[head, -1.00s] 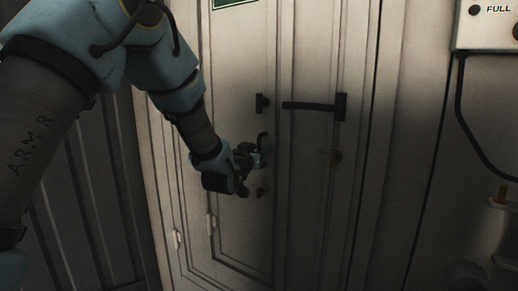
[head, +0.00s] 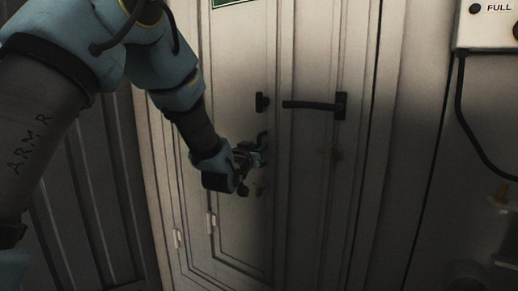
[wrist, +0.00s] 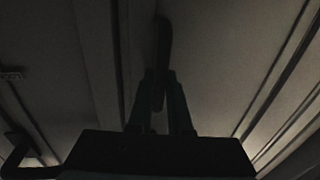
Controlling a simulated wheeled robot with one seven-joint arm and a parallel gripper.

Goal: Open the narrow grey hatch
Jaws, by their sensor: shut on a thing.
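The narrow grey hatch (head: 232,95) is a tall panel with hinges on its left side in the head view. It looks closed, with no clear gap at its edge. My gripper (head: 260,152) is at the right part of this panel, below a small black fitting (head: 262,103). In the wrist view my gripper (wrist: 161,112) is shut on a dark handle (wrist: 163,45), which sticks up from between the two fingers. In the head view the handle is mostly hidden by the fingers, with a bent dark piece (head: 262,138) showing above them.
A long black lever (head: 312,105) sits on the panel just right of the hatch. A box marked FULL (head: 488,28) with a hanging cable (head: 462,110) is at the upper right. Dark ribbed wall (head: 90,200) lies left of the hatch.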

